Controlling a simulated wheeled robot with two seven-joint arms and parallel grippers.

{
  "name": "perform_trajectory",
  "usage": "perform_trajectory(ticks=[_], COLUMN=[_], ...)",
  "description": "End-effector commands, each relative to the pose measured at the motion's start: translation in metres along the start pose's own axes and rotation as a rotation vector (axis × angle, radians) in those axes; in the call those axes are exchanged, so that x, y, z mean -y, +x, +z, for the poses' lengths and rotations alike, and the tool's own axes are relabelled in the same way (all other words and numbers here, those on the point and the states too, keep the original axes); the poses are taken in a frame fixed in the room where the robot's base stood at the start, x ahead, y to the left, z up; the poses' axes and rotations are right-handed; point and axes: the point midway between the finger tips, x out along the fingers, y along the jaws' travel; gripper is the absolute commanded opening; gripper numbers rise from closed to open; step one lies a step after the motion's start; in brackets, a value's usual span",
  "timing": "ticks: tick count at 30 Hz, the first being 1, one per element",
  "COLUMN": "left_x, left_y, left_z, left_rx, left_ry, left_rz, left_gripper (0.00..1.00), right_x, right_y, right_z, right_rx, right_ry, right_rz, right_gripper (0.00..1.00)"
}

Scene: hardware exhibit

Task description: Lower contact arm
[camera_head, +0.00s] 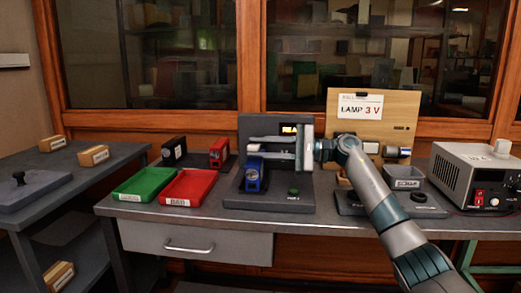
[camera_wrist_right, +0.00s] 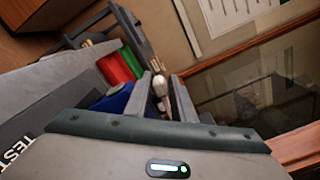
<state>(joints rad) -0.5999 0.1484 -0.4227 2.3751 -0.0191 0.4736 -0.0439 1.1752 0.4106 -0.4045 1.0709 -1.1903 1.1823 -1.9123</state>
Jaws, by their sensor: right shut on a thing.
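The contact arm shows best in the right wrist view as a pale, metallic-looking rod end (camera_wrist_right: 160,86) between the fingers of my right gripper (camera_wrist_right: 163,95). In the head view my right gripper (camera_head: 262,147) reaches left across the dark test stand (camera_head: 272,203), its fingers level and shut on the arm, which they largely hide. A blue block-shaped cell (camera_head: 252,180) stands on the stand just below the fingers, and its blue side shows in the wrist view (camera_wrist_right: 112,103). I cannot tell whether the contact arm touches the cell. My left gripper is out of view.
A green tray (camera_head: 143,184) and a red tray (camera_head: 188,187) lie left of the stand, with a black cell (camera_head: 173,150) and a red cell (camera_head: 219,152) behind. A lamp board (camera_head: 345,100), a scrap bin (camera_head: 408,177) and a power supply (camera_head: 474,177) stand right.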

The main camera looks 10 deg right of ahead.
Motion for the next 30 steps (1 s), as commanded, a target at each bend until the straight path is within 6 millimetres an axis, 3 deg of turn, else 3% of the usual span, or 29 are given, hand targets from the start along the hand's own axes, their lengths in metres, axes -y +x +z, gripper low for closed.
perform_trajectory(ticks=[1, 13, 14, 15, 30], left_x=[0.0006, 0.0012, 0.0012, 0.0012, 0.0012], left_y=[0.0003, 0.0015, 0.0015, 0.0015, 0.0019], left_z=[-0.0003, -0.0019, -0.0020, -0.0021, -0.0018], left_rx=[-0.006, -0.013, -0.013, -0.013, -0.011], left_ry=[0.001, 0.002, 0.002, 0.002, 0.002], left_rz=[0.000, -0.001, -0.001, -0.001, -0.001], left_gripper=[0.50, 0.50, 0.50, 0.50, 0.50], right_x=[-0.0032, -0.0028, -0.0028, -0.0026, -0.0001], right_y=[-0.0018, -0.0020, -0.0020, -0.0019, -0.0024], right_z=[-0.0077, -0.0083, -0.0082, -0.0077, -0.0026], right_rx=[-0.013, -0.014, -0.014, -0.013, -0.004], right_ry=[0.010, 0.010, 0.010, 0.009, 0.002], right_rz=[-0.001, -0.002, -0.002, -0.001, -0.002], right_gripper=[0.00, 0.00, 0.30, 0.35, 0.35])
